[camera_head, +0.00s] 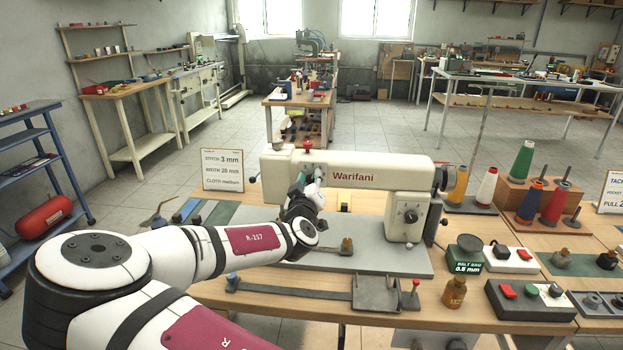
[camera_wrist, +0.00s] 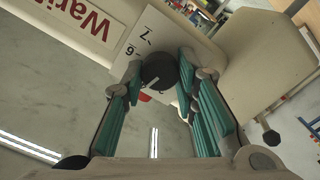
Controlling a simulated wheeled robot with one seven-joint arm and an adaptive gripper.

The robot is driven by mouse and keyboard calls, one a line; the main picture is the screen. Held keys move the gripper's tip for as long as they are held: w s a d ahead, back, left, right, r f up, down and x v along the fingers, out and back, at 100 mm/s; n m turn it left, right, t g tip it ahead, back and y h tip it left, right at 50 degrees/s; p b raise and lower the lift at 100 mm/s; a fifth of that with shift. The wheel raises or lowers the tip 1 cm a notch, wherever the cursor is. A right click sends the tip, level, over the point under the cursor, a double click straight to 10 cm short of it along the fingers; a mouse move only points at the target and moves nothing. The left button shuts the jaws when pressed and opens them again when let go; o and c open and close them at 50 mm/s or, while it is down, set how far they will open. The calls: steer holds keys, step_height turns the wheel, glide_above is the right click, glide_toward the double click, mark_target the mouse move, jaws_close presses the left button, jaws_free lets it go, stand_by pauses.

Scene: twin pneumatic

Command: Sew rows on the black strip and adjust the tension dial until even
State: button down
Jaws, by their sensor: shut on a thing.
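A cream sewing machine marked Warifani (camera_head: 372,176) stands on a grey plate on the bench. In the wrist view a round black dial (camera_wrist: 157,71) sits in front of a white scale plate (camera_wrist: 138,42) showing 6 and 7. My gripper (camera_wrist: 159,80) has its teal-padded fingers on both sides of the dial and is shut on it. In the head view my gripper (camera_head: 312,182) is at the left end of the machine and hides the dial. Flat dark and green strips (camera_head: 221,213) lie left of the machine; I cannot tell which is the black strip.
A sign (camera_head: 222,170) reads stitch 3 mm, width 28 mm, cloth medium. Thread cones (camera_head: 486,186) stand right of the machine.

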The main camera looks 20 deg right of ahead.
steer(key=shift+n, duration=1.1)
steer(key=shift+a, duration=0.1)
steer(key=c, duration=1.2)
jaws_free()
steer(key=shift+c, duration=0.2)
steer(key=v, duration=1.2)
